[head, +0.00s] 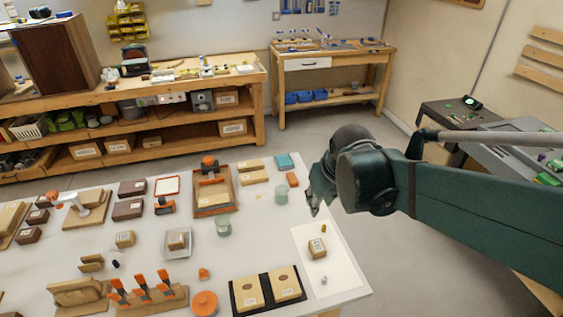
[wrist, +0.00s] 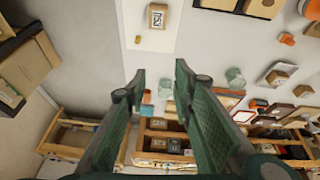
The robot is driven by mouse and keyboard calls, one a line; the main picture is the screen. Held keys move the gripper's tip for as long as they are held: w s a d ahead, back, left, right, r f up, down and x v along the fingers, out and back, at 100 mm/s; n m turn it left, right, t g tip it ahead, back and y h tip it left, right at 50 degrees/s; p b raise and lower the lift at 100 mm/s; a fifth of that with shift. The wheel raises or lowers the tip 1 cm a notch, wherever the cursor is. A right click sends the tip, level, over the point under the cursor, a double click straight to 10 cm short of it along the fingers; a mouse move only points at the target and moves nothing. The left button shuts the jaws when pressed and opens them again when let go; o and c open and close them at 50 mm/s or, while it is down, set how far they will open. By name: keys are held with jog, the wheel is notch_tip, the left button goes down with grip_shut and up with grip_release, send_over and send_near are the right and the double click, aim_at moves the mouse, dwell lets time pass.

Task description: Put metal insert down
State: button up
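My gripper (head: 316,192) hangs over the right side of the white table, just beyond the white sheet (head: 341,266). In the wrist view my gripper (wrist: 159,78) has its two green fingers apart, with nothing seen held between them. A small grey metal-looking piece (head: 323,281) lies on the sheet near its front end. A small brass-coloured piece (head: 323,229) stands near the sheet's far end. A labelled wooden block (head: 317,248) sits between them, also in the wrist view (wrist: 157,17). I cannot tell which small piece is the metal insert.
Left of the sheet stand glass jars (head: 223,227), a black tray (head: 267,290) with two wooden blocks, and a clear dish (head: 177,243). Orange clamps (head: 140,285) and more blocks crowd the table's left. Floor (head: 420,260) lies beyond the table's right edge.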

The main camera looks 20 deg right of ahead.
jog(key=s+a+r+m+t, duration=0.1)
jog(key=s+a+r+t, duration=0.1)
jog(key=s+a+r, duration=0.3)
jog(key=shift+s+a+t, duration=0.2)
jog(key=shift+s+t, duration=0.2)
jog(key=shift+s, duration=1.8)
